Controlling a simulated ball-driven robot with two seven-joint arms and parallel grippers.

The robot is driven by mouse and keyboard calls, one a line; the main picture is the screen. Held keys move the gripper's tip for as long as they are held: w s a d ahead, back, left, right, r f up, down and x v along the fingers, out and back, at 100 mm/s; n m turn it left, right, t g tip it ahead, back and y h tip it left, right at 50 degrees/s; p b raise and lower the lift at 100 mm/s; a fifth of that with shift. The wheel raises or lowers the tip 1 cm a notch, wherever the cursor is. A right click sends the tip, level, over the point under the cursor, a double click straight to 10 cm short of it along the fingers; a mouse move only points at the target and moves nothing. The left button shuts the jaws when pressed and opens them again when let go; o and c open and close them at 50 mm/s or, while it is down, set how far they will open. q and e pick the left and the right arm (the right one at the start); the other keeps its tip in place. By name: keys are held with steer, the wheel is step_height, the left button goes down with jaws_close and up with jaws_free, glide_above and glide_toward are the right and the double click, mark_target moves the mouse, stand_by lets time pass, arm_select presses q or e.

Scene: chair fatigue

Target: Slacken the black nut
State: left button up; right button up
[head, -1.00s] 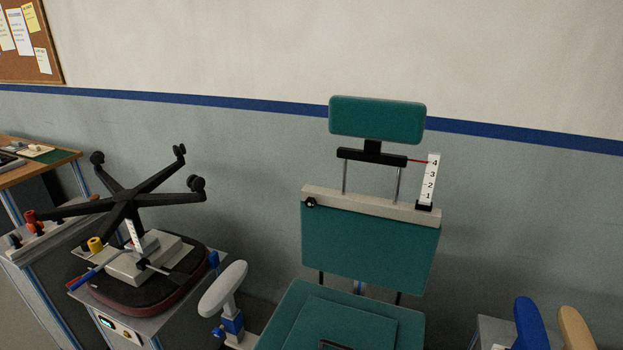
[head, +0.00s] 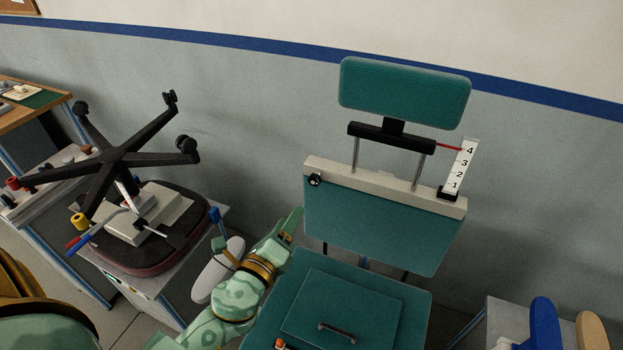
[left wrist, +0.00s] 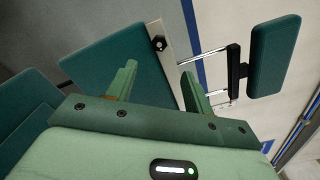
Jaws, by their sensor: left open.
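The black nut (head: 315,180) sits at the left end of the pale crossbar (head: 385,190) on top of the teal backrest (head: 375,225). In the left wrist view the nut (left wrist: 158,43) shows beyond my finger tips, between them in the picture. My left gripper (head: 291,222) is open and empty, below and to the left of the nut, apart from it. It also shows in the left wrist view (left wrist: 158,75). The teal headrest (head: 405,92) stands on two rods above the crossbar. A red pointer (head: 449,146) points near 4 on the white scale (head: 461,166). My right gripper is not in view.
A pale armrest (head: 215,270) stands close to my left forearm. An upturned black chair base (head: 118,158) is on a bench at the left. Blue (head: 540,325) and tan (head: 592,331) armrests stand at the lower right.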

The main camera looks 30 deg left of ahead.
mark_target(313, 183)
arm_select(q)
steer(key=w, duration=0.7)
steer(key=w+p, duration=0.1)
steer(key=w, duration=0.3)
steer(key=shift+w+a, duration=0.25)
steer(key=shift+a, duration=0.1)
steer(key=shift+w+f, duration=0.1)
steer(key=shift+w, duration=0.5)
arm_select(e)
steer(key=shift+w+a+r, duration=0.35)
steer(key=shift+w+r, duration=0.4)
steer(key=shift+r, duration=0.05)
arm_select(q)
steer(key=c, duration=1)
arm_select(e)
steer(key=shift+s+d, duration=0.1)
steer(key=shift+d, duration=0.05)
